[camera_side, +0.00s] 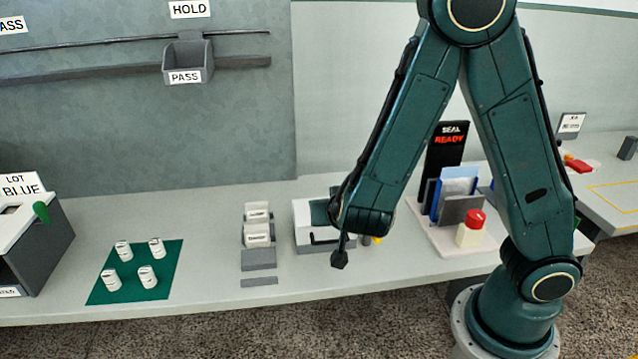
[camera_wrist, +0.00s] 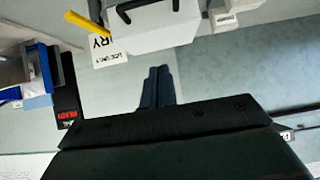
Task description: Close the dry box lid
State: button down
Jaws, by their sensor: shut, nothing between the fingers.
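How far the lid is open I cannot tell. My gripper (camera_wrist: 159,70) has its dark fingers together and empty, apart from the box in that picture.
A yellow bar (camera_wrist: 85,23) sticks out near the box. A seal station with a red button (camera_side: 475,218) stands at right. The front bench between mat and holders is clear.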

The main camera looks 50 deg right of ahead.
notch_tip(320, 180, up, 10)
jog(key=shift+r, duration=0.15)
dwell(0.6)
